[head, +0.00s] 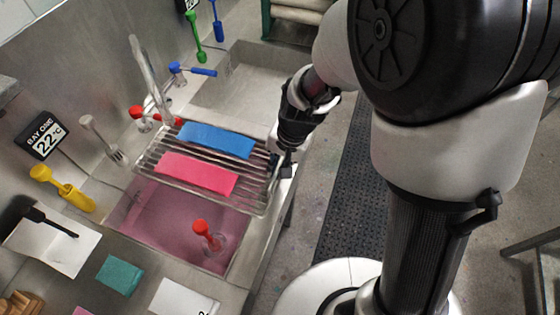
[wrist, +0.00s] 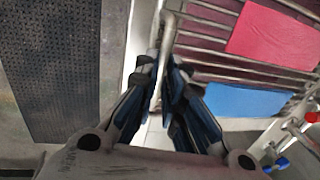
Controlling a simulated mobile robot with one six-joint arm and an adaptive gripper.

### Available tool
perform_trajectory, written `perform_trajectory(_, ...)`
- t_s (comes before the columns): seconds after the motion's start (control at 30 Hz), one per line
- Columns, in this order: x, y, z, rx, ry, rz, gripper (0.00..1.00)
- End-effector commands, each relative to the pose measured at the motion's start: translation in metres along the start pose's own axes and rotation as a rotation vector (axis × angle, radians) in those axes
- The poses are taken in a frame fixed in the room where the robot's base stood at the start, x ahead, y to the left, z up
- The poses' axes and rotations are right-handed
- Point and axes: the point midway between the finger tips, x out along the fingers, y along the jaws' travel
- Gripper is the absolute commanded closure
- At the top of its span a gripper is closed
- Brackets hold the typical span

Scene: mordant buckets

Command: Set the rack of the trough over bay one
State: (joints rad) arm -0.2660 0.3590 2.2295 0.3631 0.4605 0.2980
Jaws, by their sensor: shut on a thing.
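The wire rack (head: 253,180) lies across the trough, over the far part of the basin of pink liquid (head: 160,218). A blue cloth or slab (head: 216,139) and a pink one (head: 197,174) lie flat on its bars. The "BAY ONE 22°C" sign (head: 43,135) is on the wall beside this basin. My gripper (head: 284,166) is at the rack's right end, by the trough's outer edge. In the wrist view my gripper (wrist: 165,72) is shut on the rack's end rail; the exact contact is partly hidden by the fingers. The rack (wrist: 205,42) also shows there.
A second, empty-looking basin (head: 262,82) lies behind. A tap (head: 150,75) with red and blue handles stands at the wall side. A red-topped plug (head: 205,232) stands in the pink liquid. Brushes and a yellow tool (head: 65,188) line the left ledge. A dark floor mat (head: 348,190) lies right.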

Motion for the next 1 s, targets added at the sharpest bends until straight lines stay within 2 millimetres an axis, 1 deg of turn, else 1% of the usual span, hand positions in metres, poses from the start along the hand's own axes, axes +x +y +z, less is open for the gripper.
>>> perform_trajectory(0.03, 0.0003, 0.0002, 0.0027, 0.000, -0.006, 0.002, 1.00)
perform_trajectory(0.3, 0.0007, 0.0006, 0.0041, 0.001, -0.010, 0.003, 1.00)
perform_trajectory(0.33, 0.0007, 0.0006, 0.0042, 0.001, -0.010, 0.003, 0.90)
perform_trajectory(0.63, 0.0005, 0.0004, 0.0027, 0.001, -0.006, 0.002, 0.70)
perform_trajectory(0.9, 0.0003, 0.0003, 0.0021, 0.001, -0.005, 0.002, 0.70)
perform_trajectory(1.0, -0.0033, -0.0001, 0.0017, 0.000, -0.004, 0.000, 0.70)
